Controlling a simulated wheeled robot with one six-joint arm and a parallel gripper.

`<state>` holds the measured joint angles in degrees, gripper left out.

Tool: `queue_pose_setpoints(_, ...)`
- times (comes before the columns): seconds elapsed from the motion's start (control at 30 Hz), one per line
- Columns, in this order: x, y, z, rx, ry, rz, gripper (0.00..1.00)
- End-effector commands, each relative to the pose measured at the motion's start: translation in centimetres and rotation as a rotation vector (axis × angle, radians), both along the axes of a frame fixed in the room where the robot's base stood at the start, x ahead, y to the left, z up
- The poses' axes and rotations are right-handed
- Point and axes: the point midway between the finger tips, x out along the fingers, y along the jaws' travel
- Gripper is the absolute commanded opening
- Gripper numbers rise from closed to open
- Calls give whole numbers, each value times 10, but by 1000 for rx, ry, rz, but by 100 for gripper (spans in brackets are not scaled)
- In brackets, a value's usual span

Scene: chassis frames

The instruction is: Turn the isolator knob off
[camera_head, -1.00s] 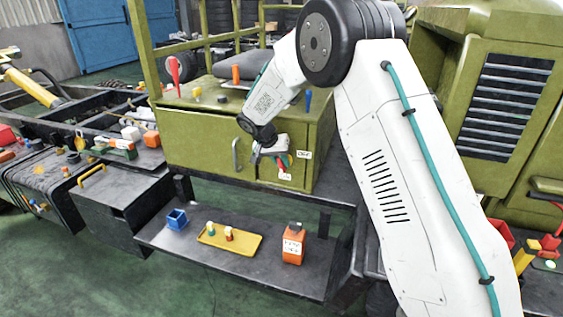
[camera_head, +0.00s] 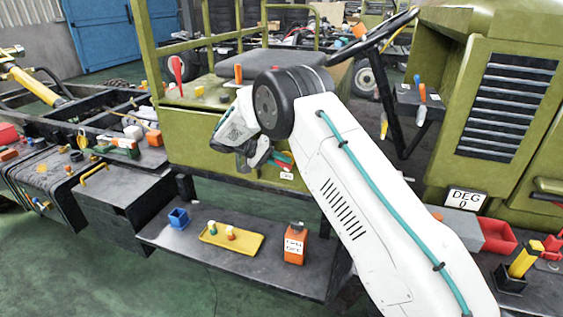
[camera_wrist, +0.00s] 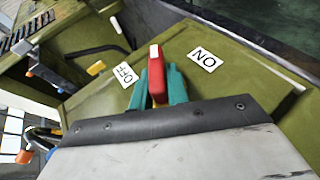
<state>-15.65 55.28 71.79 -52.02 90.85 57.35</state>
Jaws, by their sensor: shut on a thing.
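The isolator knob is a red lever (camera_wrist: 157,82) with a white tip, on the green cabinet face. In the wrist view the OFF label (camera_wrist: 124,74) is to its left and the ON label (camera_wrist: 203,59) to its right, both tilted or upside down. The knob's white tip lies between the two labels. My gripper (camera_wrist: 157,88) has teal fingers shut on the knob, one on each side. In the head view my gripper (camera_head: 281,161) is at the cabinet front, and the arm largely hides the knob. One label (camera_head: 287,176) shows just below it.
Below the cabinet, a dark shelf (camera_head: 165,239) holds a blue cup (camera_head: 178,218), a yellow tray (camera_head: 246,250) and an orange container (camera_head: 295,244). A steering wheel (camera_head: 375,35) is behind my arm. A DEG 0 sign (camera_head: 466,198) and red bin (camera_head: 497,236) stand at right.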

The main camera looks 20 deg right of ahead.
Motion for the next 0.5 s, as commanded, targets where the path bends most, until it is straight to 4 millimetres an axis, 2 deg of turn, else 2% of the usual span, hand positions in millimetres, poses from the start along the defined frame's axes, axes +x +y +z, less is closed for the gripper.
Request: queue_pose_setpoints(0.5, -1, 1, -1, -28, 24, 0, 0)
